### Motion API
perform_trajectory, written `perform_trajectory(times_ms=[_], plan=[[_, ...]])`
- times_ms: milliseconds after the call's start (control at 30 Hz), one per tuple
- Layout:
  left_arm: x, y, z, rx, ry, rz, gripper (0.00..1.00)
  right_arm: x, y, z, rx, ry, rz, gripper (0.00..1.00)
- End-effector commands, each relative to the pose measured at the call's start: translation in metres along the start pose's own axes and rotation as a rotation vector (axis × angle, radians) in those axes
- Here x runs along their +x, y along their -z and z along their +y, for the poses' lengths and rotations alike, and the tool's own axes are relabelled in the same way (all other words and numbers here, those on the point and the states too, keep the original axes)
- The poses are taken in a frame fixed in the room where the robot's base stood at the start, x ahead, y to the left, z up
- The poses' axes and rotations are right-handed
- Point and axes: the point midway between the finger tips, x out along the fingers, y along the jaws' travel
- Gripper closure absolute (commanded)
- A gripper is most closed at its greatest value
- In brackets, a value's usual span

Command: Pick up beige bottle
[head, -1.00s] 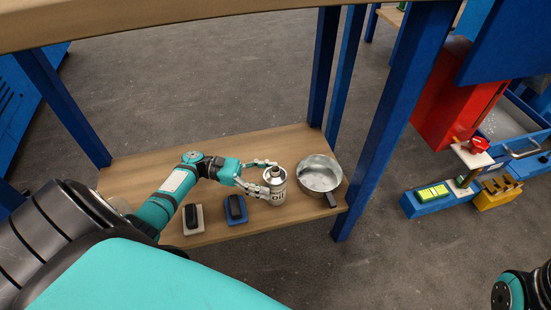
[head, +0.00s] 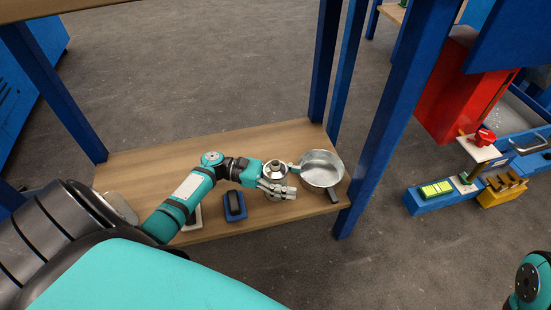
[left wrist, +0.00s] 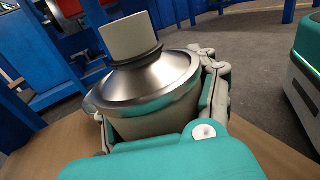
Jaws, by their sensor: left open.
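The beige bottle (head: 276,169), with a metal shoulder and a small cap, stands upright on the wooden shelf. My left gripper (head: 291,181) is open with its fingers on either side of the bottle. The near finger hides the lower part and label of the bottle in the head view. In the left wrist view the bottle's metal top and beige cap (left wrist: 130,38) fill the space between the fingers, close to the palm. Whether the fingers touch it I cannot tell. My right gripper is not in view.
A metal pan (head: 321,169) stands just right of the bottle, close to the far fingertip. A blue-based block (head: 235,206) and a partly hidden pale-based one (head: 192,218) lie to the left. A blue post (head: 385,130) rises at the shelf's right end.

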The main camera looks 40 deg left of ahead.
Motion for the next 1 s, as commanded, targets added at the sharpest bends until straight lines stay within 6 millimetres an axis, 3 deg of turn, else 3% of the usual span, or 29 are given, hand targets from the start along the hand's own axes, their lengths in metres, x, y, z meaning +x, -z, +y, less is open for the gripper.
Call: perform_trajectory(times_ms=[67,433,1000], plan=[[-0.0002,0.0,0.0001,0.0,0.0,0.0,0.52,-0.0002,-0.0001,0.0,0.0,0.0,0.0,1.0],[-0.0005,0.0002,0.0001,0.001,0.0,0.001,1.0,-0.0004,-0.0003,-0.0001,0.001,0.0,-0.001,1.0],[-0.0005,0.0004,-0.0001,0.0,0.001,0.001,1.0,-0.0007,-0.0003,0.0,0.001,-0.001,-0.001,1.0]])
